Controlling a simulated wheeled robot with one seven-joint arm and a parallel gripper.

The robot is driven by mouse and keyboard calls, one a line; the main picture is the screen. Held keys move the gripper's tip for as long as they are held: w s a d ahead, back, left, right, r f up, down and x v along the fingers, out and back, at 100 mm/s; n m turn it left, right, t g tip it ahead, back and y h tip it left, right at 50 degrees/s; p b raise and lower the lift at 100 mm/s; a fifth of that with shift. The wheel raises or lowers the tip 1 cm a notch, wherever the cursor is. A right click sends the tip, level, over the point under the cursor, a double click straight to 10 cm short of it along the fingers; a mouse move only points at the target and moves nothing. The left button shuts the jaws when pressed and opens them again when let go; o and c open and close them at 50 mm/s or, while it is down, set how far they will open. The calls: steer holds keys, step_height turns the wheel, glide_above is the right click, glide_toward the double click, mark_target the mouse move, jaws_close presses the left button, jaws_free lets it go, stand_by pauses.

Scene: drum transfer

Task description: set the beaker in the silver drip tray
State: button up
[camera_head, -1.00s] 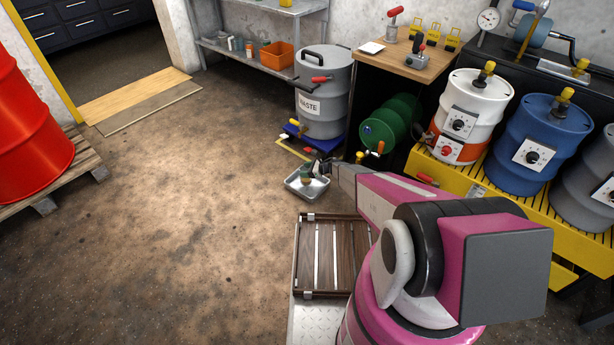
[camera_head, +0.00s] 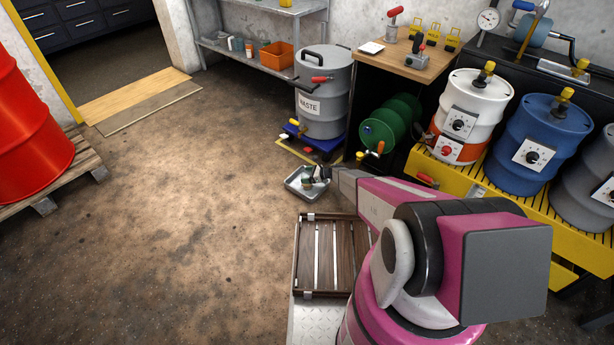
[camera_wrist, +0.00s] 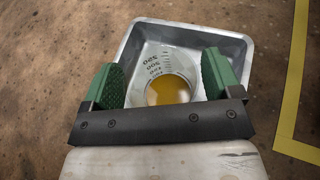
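The clear beaker (camera_wrist: 168,68) with dark markings and amber liquid stands inside the silver drip tray (camera_wrist: 240,48) in the wrist view. It looks upright on the tray's floor. My gripper (camera_wrist: 163,75) has its two green fingers spread on either side of the beaker, with what looks like a small gap at the left. The fingers hide part of the tray. In the head view the tray (camera_head: 293,187) lies on the floor, with my gripper (camera_head: 318,174) over its right part; the beaker is small and partly hidden there.
A yellow floor line (camera_wrist: 298,90) runs right of the tray. The grey waste drum (camera_head: 325,100) on its blue base stands behind the tray, the green drum (camera_head: 390,125) to the right. A slatted wooden rack (camera_head: 330,255) is in front.

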steer(key=shift+o, duration=0.2)
steer(key=shift+r, duration=0.1)
steer(key=shift+r, duration=0.15)
steer(key=d+r+m+t+h, duration=0.55)
steer(key=d+r+m, duration=0.55)
steer(key=r+m, duration=0.3)
steer(key=d+r+m+t+h, duration=0.5)
steer(key=d+r+m, duration=0.55)
steer(key=r, duration=0.55)
steer(key=s+d+r+m+g+h, duration=0.5)
steer(key=s+d+r+m, duration=0.15)
steer(key=s+m, duration=0.45)
steer(key=s+a+r+m+g+y, duration=0.1)
steer(key=s+r+m+g, duration=0.3)
steer(key=s+m, duration=0.4)
steer(key=s+a+r+m+g+y, duration=0.1)
steer(key=s+a+r+m+g, duration=0.2)
steer(key=s, duration=1.2)
step_height(320, 180, up, 3)
steer(key=m+g, duration=0.1)
steer(key=m, duration=0.4)
steer(key=shift+s, duration=0.35)
